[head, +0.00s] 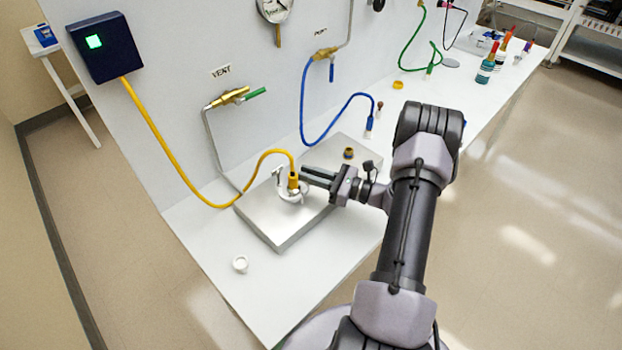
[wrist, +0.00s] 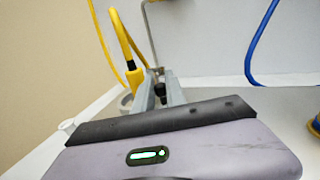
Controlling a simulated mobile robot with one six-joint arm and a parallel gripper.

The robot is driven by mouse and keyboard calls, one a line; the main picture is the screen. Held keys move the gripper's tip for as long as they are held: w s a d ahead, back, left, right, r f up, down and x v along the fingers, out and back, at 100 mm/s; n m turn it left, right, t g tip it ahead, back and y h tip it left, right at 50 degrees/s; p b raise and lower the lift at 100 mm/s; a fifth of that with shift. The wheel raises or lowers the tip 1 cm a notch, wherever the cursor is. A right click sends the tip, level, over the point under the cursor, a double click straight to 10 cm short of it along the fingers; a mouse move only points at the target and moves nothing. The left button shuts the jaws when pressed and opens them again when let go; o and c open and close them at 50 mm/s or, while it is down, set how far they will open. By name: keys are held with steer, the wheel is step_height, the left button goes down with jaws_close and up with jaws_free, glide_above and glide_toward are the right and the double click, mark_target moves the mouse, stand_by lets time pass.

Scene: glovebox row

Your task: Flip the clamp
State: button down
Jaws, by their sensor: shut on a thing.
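The clamp (head: 290,196) is a pale metal ring with an upright arm, around the base of the yellow hose's fitting (head: 293,181) on the grey metal plate (head: 283,235). My gripper (head: 304,175) comes in from the right at the clamp, its fingers close together and shut on part of it. In the wrist view my gripper (wrist: 160,82) shows both fingers pointing away, with a small dark knob (wrist: 160,91) at them. The yellow hose end (wrist: 134,78) stands just left of the fingers. The exact grip point is partly hidden by the fingers.
A black-and-yellow fitting (head: 348,153) sits on the plate's far right part. The blue hose (head: 304,100) hangs behind. The yellow hose (head: 165,150) runs to a dark box (head: 105,48) on the wall.

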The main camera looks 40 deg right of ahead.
steer(key=shift+w+y, duration=0.1)
steer(key=shift+y, duration=0.2)
steer(key=c, duration=1.4)
jaws_free()
steer(key=shift+o, duration=0.2)
